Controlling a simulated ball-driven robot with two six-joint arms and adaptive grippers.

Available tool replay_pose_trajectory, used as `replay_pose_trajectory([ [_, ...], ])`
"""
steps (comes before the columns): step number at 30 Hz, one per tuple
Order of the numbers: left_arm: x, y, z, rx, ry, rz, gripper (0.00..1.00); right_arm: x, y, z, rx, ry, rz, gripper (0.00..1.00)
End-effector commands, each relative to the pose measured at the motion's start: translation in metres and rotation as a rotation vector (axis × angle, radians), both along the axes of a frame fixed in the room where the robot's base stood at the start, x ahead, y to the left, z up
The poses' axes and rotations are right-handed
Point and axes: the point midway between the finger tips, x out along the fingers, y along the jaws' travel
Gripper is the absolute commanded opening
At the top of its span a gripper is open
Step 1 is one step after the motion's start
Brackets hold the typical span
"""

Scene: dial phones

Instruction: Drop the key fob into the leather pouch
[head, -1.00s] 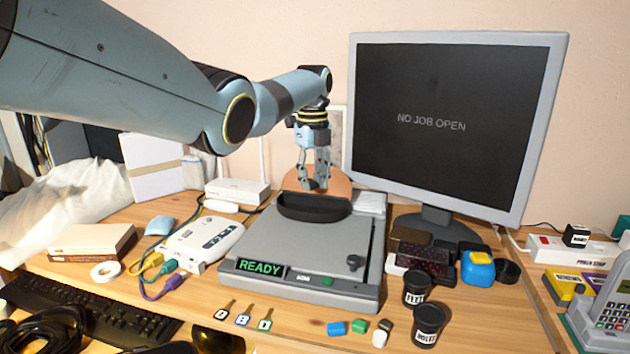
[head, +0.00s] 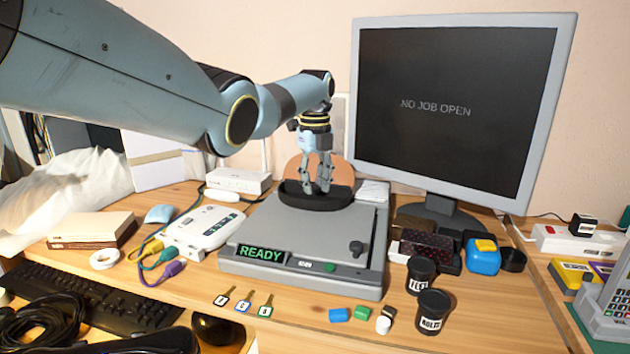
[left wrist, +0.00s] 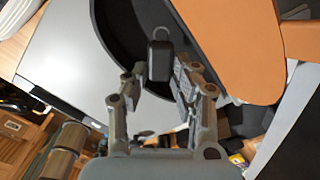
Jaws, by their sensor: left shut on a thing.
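My left gripper (head: 319,189) is shut on the key fob, which is hard to make out in the head view. In the left wrist view the fob (left wrist: 159,62) is a small dark block with a grey ring, between the fingertips. The leather pouch appears to be the dark, half-moon-shaped open piece (head: 316,203) with a tan rounded flap behind it, at the back of the grey flat machine. In the left wrist view its dark inside lies behind the fob and the tan flap (left wrist: 245,45) is at right. Whether the fob touches the pouch cannot be told. My right gripper is not in view.
The grey machine with a READY display (head: 262,254) fills the middle of the desk. A large monitor (head: 455,110) stands close at right. Two black cups (head: 433,312), several keys and small coloured blocks lie in front. A white box (head: 203,232) with cables is at left.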

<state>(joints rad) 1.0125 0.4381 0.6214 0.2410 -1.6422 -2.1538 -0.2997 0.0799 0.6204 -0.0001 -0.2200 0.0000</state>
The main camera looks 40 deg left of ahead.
Motion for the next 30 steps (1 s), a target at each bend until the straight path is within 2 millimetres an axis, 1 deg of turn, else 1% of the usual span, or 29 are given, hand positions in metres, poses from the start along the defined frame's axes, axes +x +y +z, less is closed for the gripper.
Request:
replay_pose_trajectory([
  [9, 0.000, 0.000, 0.000, 0.000, 0.001, 0.000, 0.15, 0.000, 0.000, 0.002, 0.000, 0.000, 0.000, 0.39],
  [10, 0.000, 0.000, 0.000, 0.000, 0.001, 0.000, 0.28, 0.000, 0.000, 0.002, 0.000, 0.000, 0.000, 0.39],
  [15, 0.000, 0.000, 0.000, 0.000, 0.000, 0.000, 0.50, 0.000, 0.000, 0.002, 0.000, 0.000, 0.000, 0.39],
  [16, 0.000, 0.000, 0.000, 0.000, 0.000, 0.000, 0.52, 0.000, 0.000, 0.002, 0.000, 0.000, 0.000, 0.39],
  [25, 0.000, 0.000, 0.003, 0.001, -0.001, 0.000, 0.52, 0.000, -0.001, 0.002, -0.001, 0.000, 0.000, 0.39],
  [28, 0.001, 0.001, 0.013, 0.001, -0.002, 0.000, 0.52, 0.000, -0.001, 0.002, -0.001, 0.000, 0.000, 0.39],
  [30, 0.001, 0.001, 0.026, 0.002, -0.004, -0.001, 0.52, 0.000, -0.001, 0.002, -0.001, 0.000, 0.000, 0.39],
])
